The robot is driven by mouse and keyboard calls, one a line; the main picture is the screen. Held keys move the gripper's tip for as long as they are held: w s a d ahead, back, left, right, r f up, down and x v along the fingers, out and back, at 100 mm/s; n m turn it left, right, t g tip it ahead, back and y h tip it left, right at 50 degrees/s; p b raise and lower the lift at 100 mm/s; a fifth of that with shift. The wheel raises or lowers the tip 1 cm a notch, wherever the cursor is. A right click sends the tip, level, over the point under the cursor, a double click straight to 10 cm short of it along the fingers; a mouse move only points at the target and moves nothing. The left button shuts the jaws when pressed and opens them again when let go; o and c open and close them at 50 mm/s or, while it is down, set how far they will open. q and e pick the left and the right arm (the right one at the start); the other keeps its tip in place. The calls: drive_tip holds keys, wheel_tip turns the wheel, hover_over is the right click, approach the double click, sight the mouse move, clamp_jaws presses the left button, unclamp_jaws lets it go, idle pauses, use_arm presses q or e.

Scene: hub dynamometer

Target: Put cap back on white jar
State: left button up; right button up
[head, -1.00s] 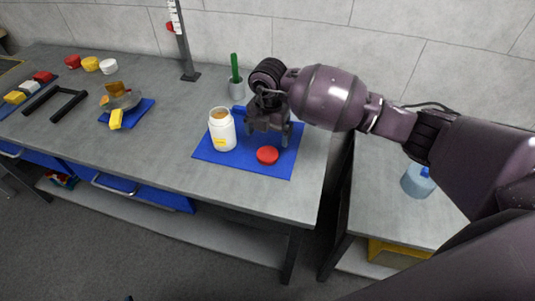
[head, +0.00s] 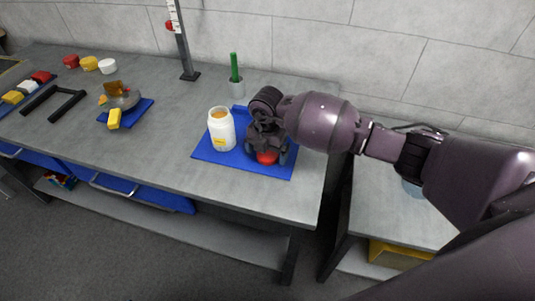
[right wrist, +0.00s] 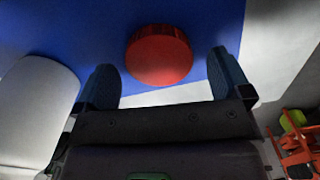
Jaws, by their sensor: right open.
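The white jar (head: 221,130) stands upright and uncapped on the blue mat (head: 213,155), with a yellow label and brownish contents at its mouth. The red cap (head: 267,158) lies on the mat to the right of the jar. My right gripper (head: 270,156) is open and low over the cap, partly covering it in the head view. In the right wrist view, the cap (right wrist: 159,55) sits ahead of and between the two open fingers (right wrist: 165,82), with gaps on both sides. The jar (right wrist: 35,110) shows at the left there, beside the left finger. My left gripper is not in view.
A grey cup with a green item (head: 237,87) stands behind the mat. A metal dish on a second blue mat (head: 140,107), a black handle frame (head: 54,101) and several coloured caps lie to the left. The bench front is clear.

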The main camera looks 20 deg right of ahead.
sight(267, 154)
drive_tip(key=shift+f, duration=0.4)
drive_tip(key=shift+c, duration=0.2)
drive_tip(key=c, duration=1)
drive_tip(key=shift+o, duration=0.2)
drive_tip(key=shift+r, duration=0.1)
wheel_tip(267, 154, up, 20)
drive_tip(key=p, duration=0.1)
drive_tip(key=shift+p, duration=0.4)
